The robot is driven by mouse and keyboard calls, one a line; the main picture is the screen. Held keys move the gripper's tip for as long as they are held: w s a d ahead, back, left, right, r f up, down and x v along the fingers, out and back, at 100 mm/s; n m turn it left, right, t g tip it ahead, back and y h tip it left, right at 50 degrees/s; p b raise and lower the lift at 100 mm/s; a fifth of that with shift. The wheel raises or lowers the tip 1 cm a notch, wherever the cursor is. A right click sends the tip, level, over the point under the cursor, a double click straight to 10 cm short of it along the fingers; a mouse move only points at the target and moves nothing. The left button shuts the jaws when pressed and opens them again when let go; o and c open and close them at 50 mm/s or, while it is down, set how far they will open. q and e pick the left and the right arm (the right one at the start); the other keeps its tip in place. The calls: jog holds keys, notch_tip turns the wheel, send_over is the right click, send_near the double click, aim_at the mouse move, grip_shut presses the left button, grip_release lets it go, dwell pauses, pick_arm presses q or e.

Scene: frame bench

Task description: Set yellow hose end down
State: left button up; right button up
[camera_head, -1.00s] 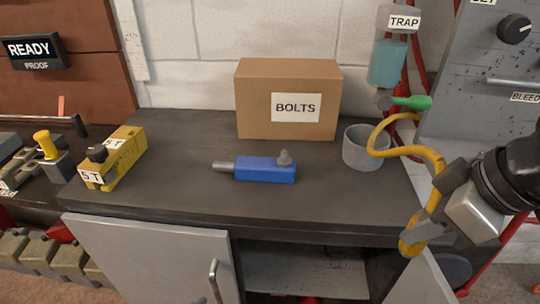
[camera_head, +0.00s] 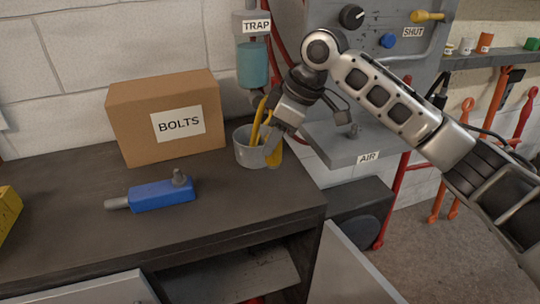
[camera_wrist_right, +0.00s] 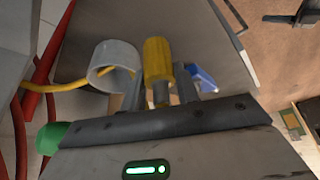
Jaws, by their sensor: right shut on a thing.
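The yellow hose (camera_head: 258,118) hangs down from the trap area to my right gripper (camera_head: 270,150). In the right wrist view its yellow end (camera_wrist_right: 158,62) sits between the fingers of my right gripper (camera_wrist_right: 165,100), which is shut on it. The hose end is at the front right rim of the grey cup (camera_head: 243,150) in the head view; I cannot tell whether it touches. My left gripper is not in view.
A BOLTS box (camera_head: 165,118) stands left of the cup. A blue tool (camera_head: 160,195) lies on the dark bench (camera_head: 240,215), with bare bench between. The grey panel and AIR shelf (camera_head: 345,150) are close on the right.

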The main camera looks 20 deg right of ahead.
aim_at(272, 158)
jog(key=shift+w+a+r, duration=0.1)
jog(key=shift+w, duration=0.8)
jog(key=shift+f, duration=0.7)
notch_tip(272, 158, down, 5)
jog(key=shift+f, duration=0.1)
jog(key=shift+w+f, duration=0.3)
jog(key=shift+w, duration=0.05)
jog(key=o, duration=1.1)
jog(key=shift+f, duration=0.15)
